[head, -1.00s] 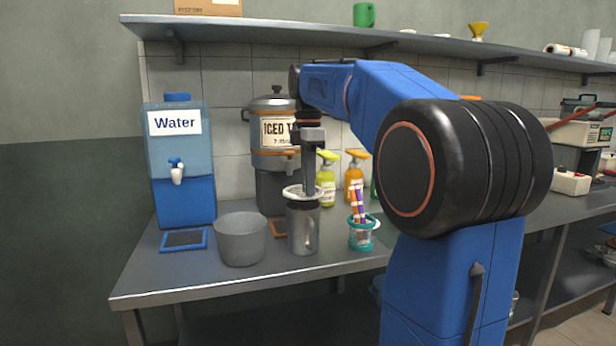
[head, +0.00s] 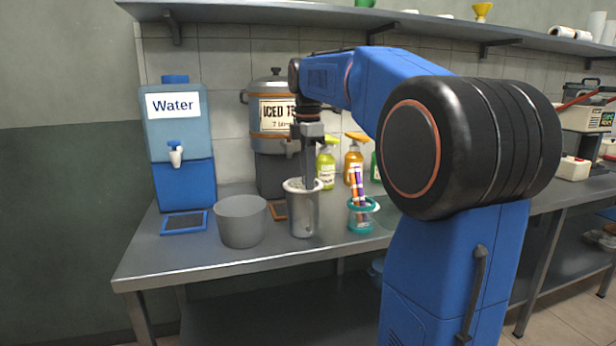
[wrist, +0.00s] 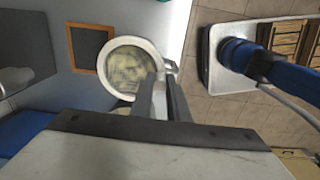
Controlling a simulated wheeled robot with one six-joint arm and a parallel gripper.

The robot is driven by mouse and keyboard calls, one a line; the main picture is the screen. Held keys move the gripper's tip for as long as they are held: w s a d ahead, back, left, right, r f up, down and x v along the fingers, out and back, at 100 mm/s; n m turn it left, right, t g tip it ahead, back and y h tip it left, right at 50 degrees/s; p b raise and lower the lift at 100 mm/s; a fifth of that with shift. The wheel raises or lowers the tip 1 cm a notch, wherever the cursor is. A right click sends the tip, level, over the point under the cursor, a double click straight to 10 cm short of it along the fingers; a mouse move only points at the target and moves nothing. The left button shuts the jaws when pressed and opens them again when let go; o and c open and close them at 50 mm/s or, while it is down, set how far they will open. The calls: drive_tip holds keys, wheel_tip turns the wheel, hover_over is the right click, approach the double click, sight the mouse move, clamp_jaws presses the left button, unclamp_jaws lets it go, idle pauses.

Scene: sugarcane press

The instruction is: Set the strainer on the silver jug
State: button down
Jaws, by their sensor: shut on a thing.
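The silver jug (head: 303,215) stands upright on the steel counter, right of a grey bucket. The strainer (head: 298,185), with a pale round rim, is at the jug's mouth. In the wrist view the strainer (wrist: 128,66) shows as a white ring with a mesh middle, and it covers most of the jug. My gripper (head: 309,180) points down over the jug and is shut on the strainer at its rim. I cannot tell whether the rim rests fully on the jug.
The grey bucket (head: 241,221) stands close left of the jug. A teal-rimmed holder (head: 362,215) with pens is close right. The iced tea urn (head: 271,130), a water dispenser (head: 180,145) and spray bottles (head: 353,160) stand behind. The counter's front edge (head: 250,267) is clear.

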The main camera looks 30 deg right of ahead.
drive_tip(key=shift+f, duration=0.15)
drive_tip(key=c, duration=1.2)
unclamp_jaws()
drive_tip(key=shift+o, duration=0.2)
drive_tip(key=shift+r, duration=3.55)
